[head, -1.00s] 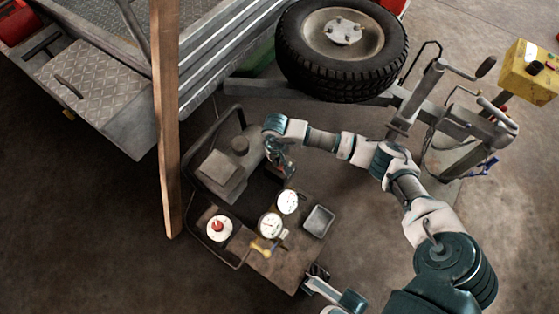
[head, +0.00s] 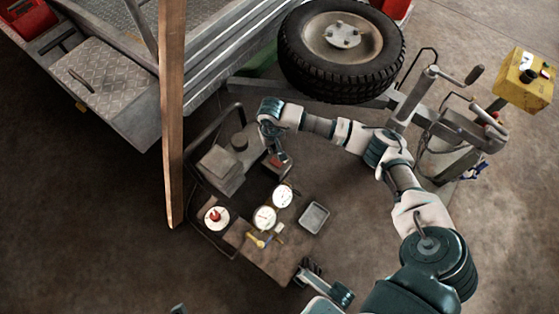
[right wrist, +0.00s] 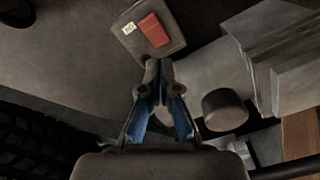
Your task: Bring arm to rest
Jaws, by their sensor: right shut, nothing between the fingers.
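My right arm reaches in from the lower right of the head view and bends down over the back of a low cart (head: 275,258). Its gripper (head: 277,162) hangs above the cart's far right corner. In the right wrist view the right gripper's fingertips (right wrist: 155,72) meet with nothing between them.
The cart carries two white dials (head: 265,218), a grey dish (head: 313,217), a yellow tool (head: 257,240), a red-topped round item (head: 216,216) and a grey machine block (head: 222,168). A wooden post (head: 172,120), trailer tyre (head: 340,50) and jack stand (head: 410,95) stand close by.

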